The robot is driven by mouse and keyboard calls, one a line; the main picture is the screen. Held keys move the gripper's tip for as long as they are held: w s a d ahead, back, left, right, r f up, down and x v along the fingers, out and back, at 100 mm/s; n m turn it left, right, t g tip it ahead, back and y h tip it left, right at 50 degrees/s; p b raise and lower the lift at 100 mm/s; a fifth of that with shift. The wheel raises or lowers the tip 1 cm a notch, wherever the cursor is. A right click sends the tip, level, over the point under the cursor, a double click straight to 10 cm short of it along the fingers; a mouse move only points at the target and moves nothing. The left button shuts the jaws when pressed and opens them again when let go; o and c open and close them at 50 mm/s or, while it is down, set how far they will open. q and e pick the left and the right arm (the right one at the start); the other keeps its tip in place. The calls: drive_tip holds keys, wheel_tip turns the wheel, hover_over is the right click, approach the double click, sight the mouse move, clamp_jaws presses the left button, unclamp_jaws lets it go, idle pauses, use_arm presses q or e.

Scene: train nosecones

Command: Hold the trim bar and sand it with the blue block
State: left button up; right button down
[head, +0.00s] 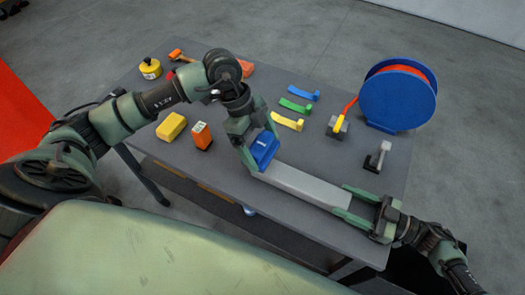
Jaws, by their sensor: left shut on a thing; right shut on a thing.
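The trim bar (305,187) is a long, light grey bar held over the front of the grey table. My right gripper (352,205) is shut on its right end. The blue block (264,149) is held by my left gripper (254,156), which is shut on it. The blue block is at the bar's left end, by its upper edge. Whether the block touches the bar is hard to tell from this angle.
On the table (345,163) lie a yellow block (171,127), an orange block (201,136), blue, green and yellow strips (295,105), and a grey tool (377,157). A blue reel (397,97) stands at the back right. A yellow canister (150,69) stands at the back left.

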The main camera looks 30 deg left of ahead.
use_arm(q)
drive_tip(key=shift+r, duration=2.05)
use_arm(e)
drive_tip(key=shift+c, duration=2.2)
unclamp_jaws()
drive_tip(key=shift+d, duration=0.1)
drive_tip(key=d, duration=1.1)
drive_tip(key=shift+d, duration=0.4)
use_arm(q)
drive_tip(key=shift+d, duration=0.1)
use_arm(e)
drive_tip(key=shift+d, duration=0.1)
